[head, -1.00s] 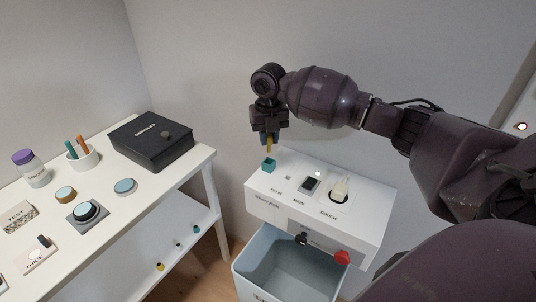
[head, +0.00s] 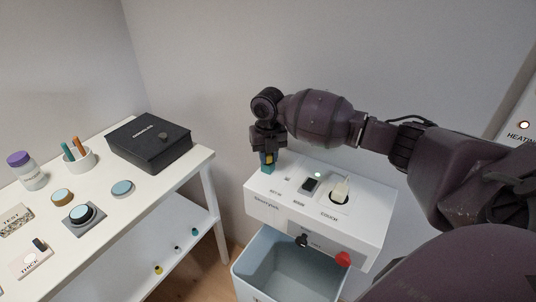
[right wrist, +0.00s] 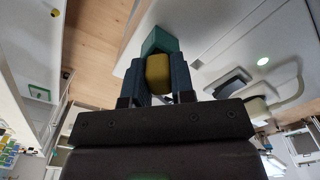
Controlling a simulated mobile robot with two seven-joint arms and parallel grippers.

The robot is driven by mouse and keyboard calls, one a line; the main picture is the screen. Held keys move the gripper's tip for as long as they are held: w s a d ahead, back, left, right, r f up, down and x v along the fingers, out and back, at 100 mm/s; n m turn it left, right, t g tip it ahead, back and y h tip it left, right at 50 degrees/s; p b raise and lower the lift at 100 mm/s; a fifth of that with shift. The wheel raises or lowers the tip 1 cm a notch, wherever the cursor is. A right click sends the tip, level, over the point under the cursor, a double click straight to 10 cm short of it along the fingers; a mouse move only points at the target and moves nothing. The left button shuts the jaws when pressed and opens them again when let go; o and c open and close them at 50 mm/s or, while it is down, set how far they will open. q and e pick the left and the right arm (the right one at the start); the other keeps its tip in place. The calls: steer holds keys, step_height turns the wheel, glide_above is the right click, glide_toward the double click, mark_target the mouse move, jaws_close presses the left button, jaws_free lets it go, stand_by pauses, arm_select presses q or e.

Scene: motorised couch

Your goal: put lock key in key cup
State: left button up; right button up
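My right gripper (head: 268,163) points down over the left end of the white control box. Its dark fingers are closed around a yellow piece, the lock key (right wrist: 158,72). A small teal square cup, the key cup (head: 267,170), sits directly below the fingertips on the box top. In the right wrist view the teal cup (right wrist: 160,42) is just beyond the key's tip. The key's lower end is at or in the cup mouth; I cannot tell how deep. My left gripper is not in view.
A blue-grey bin (head: 270,265) stands below. A white table (head: 130,210) with a black case (head: 150,142) is left.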

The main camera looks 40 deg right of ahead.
steer(key=o, duration=0.4)
steer(key=shift+r+p, duration=0.85)
steer(key=shift+r, duration=5.3)
